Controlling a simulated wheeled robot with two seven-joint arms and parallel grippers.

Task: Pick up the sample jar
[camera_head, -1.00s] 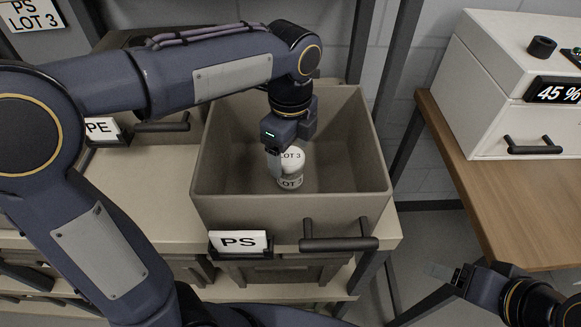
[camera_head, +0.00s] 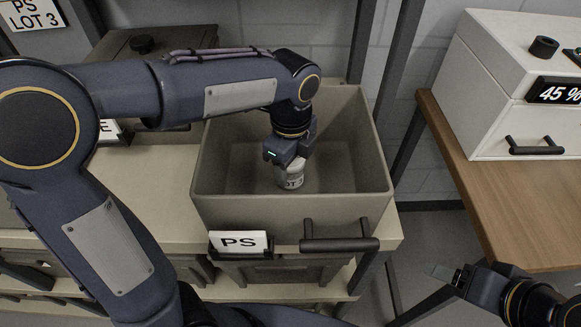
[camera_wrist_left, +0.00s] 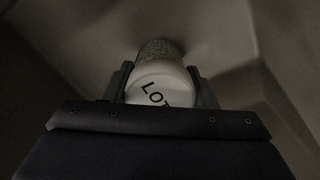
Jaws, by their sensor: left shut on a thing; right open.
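The sample jar (camera_head: 291,176) is a small clear jar with a white lid and a "LOT 3" label. It stands upright inside the grey-brown PS drawer bin (camera_head: 300,213), near its middle. My left gripper (camera_head: 288,162) reaches down into the bin from above and is shut on the jar, covering much of its lid. In the left wrist view the jar's white lid (camera_wrist_left: 160,85) sits between the two fingers, with grainy contents showing beyond it. I cannot tell whether the jar touches the bin floor. My right gripper (camera_head: 449,275) is open and empty at the lower right.
The bin's walls stand close around my left gripper. A "PS" sign (camera_head: 239,242) and a dark handle (camera_head: 339,244) are on its front. To the right, a wooden table (camera_head: 490,210) carries a white cabinet (camera_head: 520,85) with a "45 %" display.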

